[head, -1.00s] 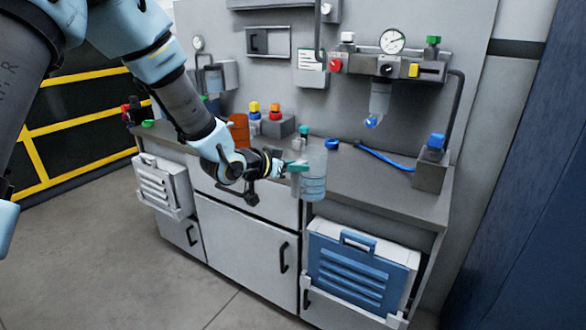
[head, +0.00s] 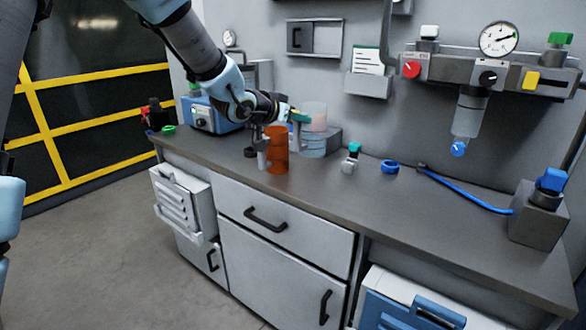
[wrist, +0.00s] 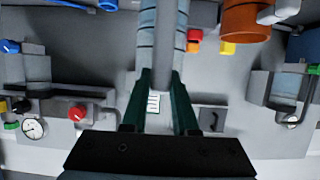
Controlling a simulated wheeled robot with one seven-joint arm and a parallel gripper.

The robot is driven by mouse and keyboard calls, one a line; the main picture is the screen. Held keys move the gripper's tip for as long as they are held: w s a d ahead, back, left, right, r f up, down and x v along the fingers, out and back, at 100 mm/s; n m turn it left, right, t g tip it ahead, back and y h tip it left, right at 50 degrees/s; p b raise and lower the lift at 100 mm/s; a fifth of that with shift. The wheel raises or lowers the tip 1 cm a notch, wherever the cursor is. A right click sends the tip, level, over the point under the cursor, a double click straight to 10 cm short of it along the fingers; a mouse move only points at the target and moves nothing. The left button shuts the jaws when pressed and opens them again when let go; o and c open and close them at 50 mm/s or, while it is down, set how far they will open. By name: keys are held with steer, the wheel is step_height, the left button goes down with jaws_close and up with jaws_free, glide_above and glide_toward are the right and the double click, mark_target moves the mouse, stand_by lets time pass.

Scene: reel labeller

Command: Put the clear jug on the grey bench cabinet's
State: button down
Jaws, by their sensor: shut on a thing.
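The clear jug (head: 313,140) is a see-through cylinder with faint blue bands. My gripper (head: 300,117) is shut on its upper left side and holds it upright. It also shows in the wrist view (wrist: 162,30) between the dark green fingers. The jug is over the rear part of the grey bench cabinet's top (head: 330,200), right of an orange cup (head: 277,150). I cannot tell whether its base touches the top. A block with coloured knobs is mostly hidden behind it.
A small teal-capped bottle (head: 350,160), a blue ring (head: 389,167) and a blue hose (head: 465,195) lie to the right. A blue box (head: 205,115) stands at the left rear. A gauge panel (head: 480,75) hangs on the wall. The front middle of the top is clear.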

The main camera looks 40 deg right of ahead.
mark_target(297, 152)
steer(key=shift+w+d+f, duration=0.1)
steer(key=shift+w+f, duration=0.1)
steer(key=shift+w, duration=0.1)
step_height(297, 152, down, 9)
steer(key=shift+f+p, duration=0.1)
steer(key=shift+p, duration=0.65)
steer(key=shift+f, duration=0.2)
steer(key=c, duration=0.7)
jaws_free()
